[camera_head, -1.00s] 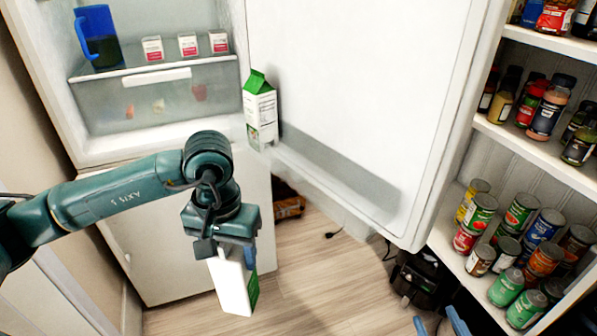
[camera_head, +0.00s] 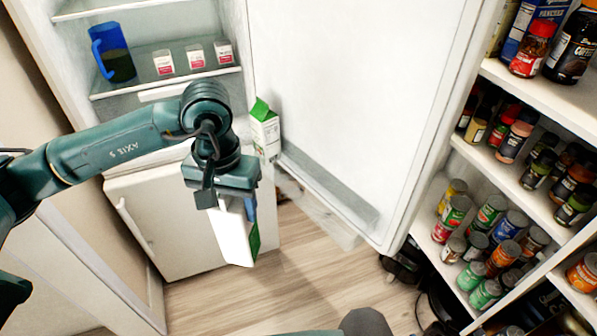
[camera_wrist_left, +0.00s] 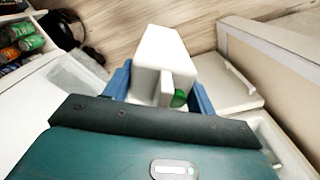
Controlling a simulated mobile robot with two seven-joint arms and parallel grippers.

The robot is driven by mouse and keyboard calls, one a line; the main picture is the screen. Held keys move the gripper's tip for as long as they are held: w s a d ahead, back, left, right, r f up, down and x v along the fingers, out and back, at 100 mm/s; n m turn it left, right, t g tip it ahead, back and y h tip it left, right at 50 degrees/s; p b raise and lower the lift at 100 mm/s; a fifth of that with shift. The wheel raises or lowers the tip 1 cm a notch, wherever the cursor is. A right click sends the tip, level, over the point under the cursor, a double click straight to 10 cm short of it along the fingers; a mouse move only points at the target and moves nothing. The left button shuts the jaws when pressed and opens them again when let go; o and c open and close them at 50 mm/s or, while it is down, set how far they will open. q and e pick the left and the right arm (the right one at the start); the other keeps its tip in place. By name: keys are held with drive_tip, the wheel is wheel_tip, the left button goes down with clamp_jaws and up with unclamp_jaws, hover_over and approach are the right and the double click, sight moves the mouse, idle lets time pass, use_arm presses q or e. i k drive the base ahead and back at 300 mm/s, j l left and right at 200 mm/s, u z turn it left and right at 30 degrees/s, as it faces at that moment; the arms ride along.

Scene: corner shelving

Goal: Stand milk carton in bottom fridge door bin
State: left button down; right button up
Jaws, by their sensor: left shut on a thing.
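My left gripper (camera_head: 238,205) is shut on a white milk carton (camera_head: 233,238) with a green side. It holds the carton tilted in the air, in front of the fridge's lower white front and over the floor. In the left wrist view the carton (camera_wrist_left: 162,52) sits between the blue fingers of the left gripper (camera_wrist_left: 160,88). The open fridge door (camera_head: 345,90) has a bottom bin (camera_head: 330,185) along its inner side. Another green-topped carton (camera_head: 265,132) stands at that bin's hinge-side end. My right gripper is not in view.
The fridge shelf (camera_head: 120,88) holds a blue pitcher (camera_head: 112,55) and several small white-and-red packs (camera_head: 195,56). Shelving (camera_head: 540,110) with cans and jars stands at the right. The bin is clear beyond the standing carton. Open floor (camera_head: 300,270) lies below.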

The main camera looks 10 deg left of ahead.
sight(292, 179)
drive_tip(key=j+z, duration=0.8)
drive_tip(key=k+j+z, duration=0.15)
drive_tip(key=j+z, duration=0.25)
drive_tip(key=k+j+z, duration=0.2)
drive_tip(key=j+z, duration=0.25)
drive_tip(key=i+j+z, duration=0.1)
drive_tip(key=i, duration=0.3)
